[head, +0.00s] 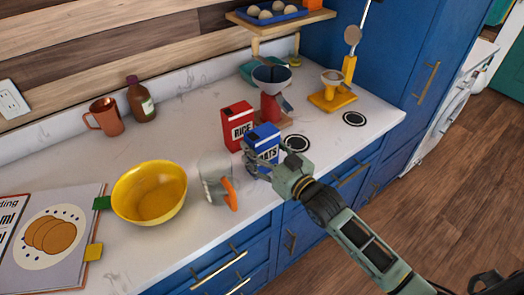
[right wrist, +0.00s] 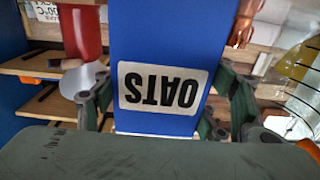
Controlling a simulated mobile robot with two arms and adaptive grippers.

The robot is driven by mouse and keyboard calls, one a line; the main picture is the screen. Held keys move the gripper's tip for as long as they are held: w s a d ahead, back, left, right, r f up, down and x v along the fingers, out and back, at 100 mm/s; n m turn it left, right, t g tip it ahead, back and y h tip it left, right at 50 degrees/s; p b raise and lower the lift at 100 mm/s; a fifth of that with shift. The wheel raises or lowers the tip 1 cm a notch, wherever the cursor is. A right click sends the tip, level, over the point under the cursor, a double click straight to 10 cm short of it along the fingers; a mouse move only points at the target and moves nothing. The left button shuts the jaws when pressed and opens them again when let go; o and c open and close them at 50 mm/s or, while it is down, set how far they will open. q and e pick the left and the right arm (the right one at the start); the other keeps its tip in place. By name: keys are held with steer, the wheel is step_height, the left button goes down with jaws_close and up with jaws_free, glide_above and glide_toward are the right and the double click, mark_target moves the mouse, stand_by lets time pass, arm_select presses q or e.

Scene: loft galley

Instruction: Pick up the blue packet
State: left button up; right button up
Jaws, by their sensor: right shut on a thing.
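The blue packet (head: 265,134) stands near the counter's front edge in the head view, just in front of the red rice packet. It is about upright. In the right wrist view the blue packet (right wrist: 160,42) fills the middle, with its white OATS label upside down. My right gripper (head: 262,164) reaches in from the lower right and is shut on the packet, a finger at each side. Its fingers also show in the right wrist view (right wrist: 165,103). I cannot tell whether the packet's base touches the counter. My left gripper is not in view.
The red rice packet (head: 237,125) is close behind. A clear measuring jug (head: 212,178) with an orange handle and a yellow bowl (head: 150,192) stand left. A red-based scale-like item (head: 270,104) and a yellow stand (head: 334,95) are behind right. Counter (head: 185,125) is free at back left.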

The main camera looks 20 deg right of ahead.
mark_target(271, 139)
steer(key=c, duration=0.4)
steer(key=shift+r, duration=0.45)
steer(key=r, duration=0.1)
steer(key=d+r+b, duration=0.1)
steer(key=r, duration=0.1)
steer(key=shift+r, duration=0.3)
steer(key=s+d+r+b, duration=0.2)
steer(key=d+r, duration=0.4)
steer(key=d, duration=0.4)
steer(key=shift+d+r, duration=0.25)
steer(key=shift+r, duration=0.05)
